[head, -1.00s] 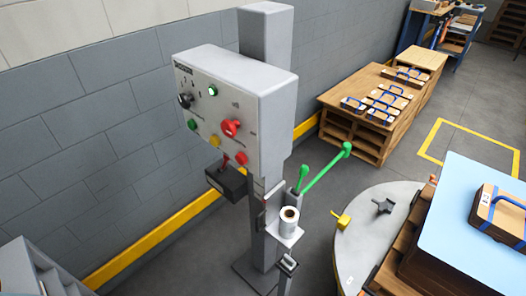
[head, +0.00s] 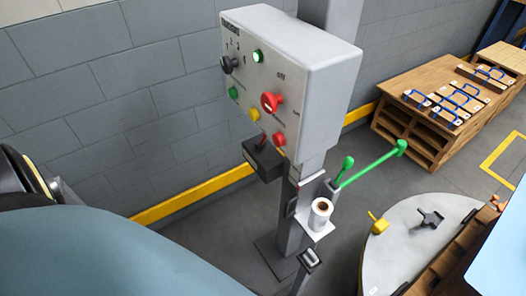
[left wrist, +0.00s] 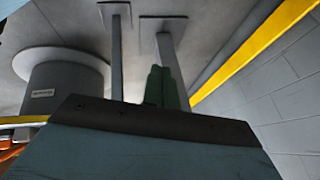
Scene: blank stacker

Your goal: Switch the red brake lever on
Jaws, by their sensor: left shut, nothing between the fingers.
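The small red lever (head: 262,138) rises from a black box (head: 262,160) on the post, just below the grey control panel (head: 300,75), in the head view. It is too small to tell its switch position. My left gripper's fingers (left wrist: 164,86) show as dark green blocks close together in the left wrist view, shut and empty. They are apart from the lever, which I cannot make out in that view. My left arm fills the lower left of the head view; its fingertips are not visible there. My right gripper is in neither view.
The panel carries a red knob (head: 271,102), a black knob (head: 228,64) and several coloured buttons. Below it are a white roll (head: 320,212) and green levers (head: 372,164). A round table (head: 410,235) and wooden pallets (head: 400,130) stand to the right.

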